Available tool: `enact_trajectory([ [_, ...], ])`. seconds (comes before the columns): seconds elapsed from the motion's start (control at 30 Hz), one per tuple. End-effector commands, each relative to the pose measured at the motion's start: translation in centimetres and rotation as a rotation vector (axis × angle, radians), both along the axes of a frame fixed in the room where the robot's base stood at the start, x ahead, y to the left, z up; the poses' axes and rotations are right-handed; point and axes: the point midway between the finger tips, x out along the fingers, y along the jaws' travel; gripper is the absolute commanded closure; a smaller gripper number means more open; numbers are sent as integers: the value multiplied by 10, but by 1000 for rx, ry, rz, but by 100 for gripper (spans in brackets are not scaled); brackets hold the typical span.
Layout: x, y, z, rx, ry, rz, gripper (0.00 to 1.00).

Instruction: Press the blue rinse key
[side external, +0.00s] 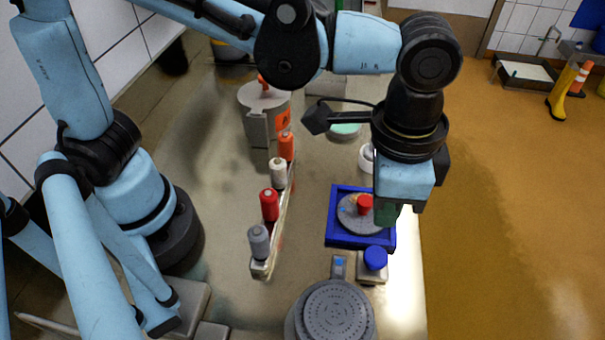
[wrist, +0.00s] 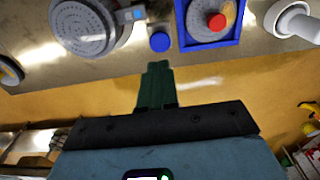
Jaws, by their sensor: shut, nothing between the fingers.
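The blue rinse key (side external: 375,257) is a round blue cap on a small grey block, in front of the blue tray in the side view. In the wrist view the key (wrist: 159,41) lies just beyond the fingertips, with a gap in the picture. My gripper (side external: 386,218) has green fingers, closed together and empty. It points down and covers the tray's right side in the side view. How high the tips are above the key is hard to tell.
The blue tray (side external: 332,238) holds a grey disc with a red knob. A grey perforated round mould (side external: 335,308) stands in front, beside a small block with a blue top (side external: 340,264). A rack of coloured bottles (side external: 269,204) stands left. The bench edge is close on the right.

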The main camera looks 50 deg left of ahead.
Motion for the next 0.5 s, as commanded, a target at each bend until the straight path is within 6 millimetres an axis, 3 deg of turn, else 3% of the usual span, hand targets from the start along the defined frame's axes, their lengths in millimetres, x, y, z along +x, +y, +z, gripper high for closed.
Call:
enact_trajectory([
  [0.5,2,-3,-73,0,0,0,100],
])
